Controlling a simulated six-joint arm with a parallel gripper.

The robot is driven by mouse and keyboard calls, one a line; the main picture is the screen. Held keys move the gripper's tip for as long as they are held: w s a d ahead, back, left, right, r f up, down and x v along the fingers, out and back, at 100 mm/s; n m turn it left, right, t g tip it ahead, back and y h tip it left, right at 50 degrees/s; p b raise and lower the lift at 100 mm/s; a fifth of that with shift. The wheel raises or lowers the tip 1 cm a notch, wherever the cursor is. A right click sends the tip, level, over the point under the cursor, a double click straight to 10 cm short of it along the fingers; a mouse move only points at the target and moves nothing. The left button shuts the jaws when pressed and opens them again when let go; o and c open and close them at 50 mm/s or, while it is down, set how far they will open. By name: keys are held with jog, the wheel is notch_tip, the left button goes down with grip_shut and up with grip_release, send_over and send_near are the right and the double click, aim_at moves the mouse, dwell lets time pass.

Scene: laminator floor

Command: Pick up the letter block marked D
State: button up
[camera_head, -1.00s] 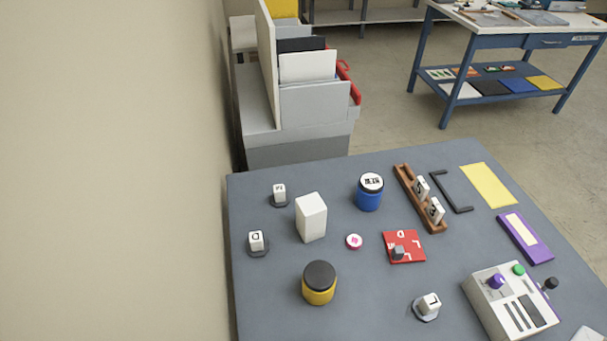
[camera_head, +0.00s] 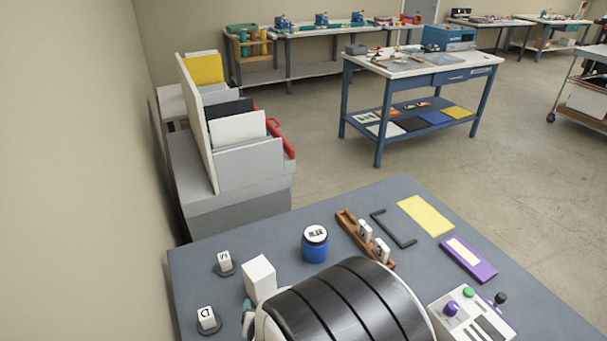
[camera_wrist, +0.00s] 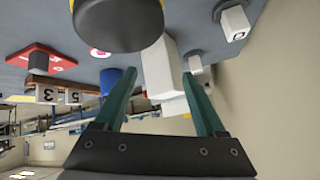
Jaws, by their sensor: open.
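A small white block with a dark mark that looks like a D (camera_head: 206,317) sits on a round dark base at the table's front left. It also shows at the upper right of the wrist view (camera_wrist: 234,23). My gripper (camera_wrist: 159,74) is open and empty, with its two green fingers spread and a tall white box beyond them. The fingers are apart from the D block. In the head view my arm hides most of the gripper; only a bit of green shows beside the white box. A second marked block (camera_head: 224,260) stands farther back on its own base.
The tall white box (camera_head: 259,278) stands near the lettered blocks. A blue jar (camera_head: 315,246), a wooden rack (camera_head: 381,262) and a control box (camera_head: 470,318) are to the right.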

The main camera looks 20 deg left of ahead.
aim_at(207, 321)
jog(key=a+f, duration=0.1)
jog(key=s+a+f+n+y, duration=0.1)
jog(key=a, duration=0.1)
jog(key=s+a+f+n+t, duration=0.1)
jog(key=shift+s+a, duration=0.25)
jog(key=shift+a, duration=0.15)
jog(key=s+a+n+y, duration=0.1)
jog(key=s+a+f+n+y, duration=0.1)
jog(key=s+a, duration=0.1)
jog(key=s+a+f+n+t+y, duration=0.1)
jog(key=s, duration=0.1)
jog(key=shift+a+f+n, duration=0.15)
jog(key=shift+a+n, duration=0.15)
jog(key=shift+a, duration=0.05)
jog(key=x, duration=0.7)
jog(key=shift+w+a, duration=0.15)
jog(key=shift+a, duration=0.05)
grip_shut()
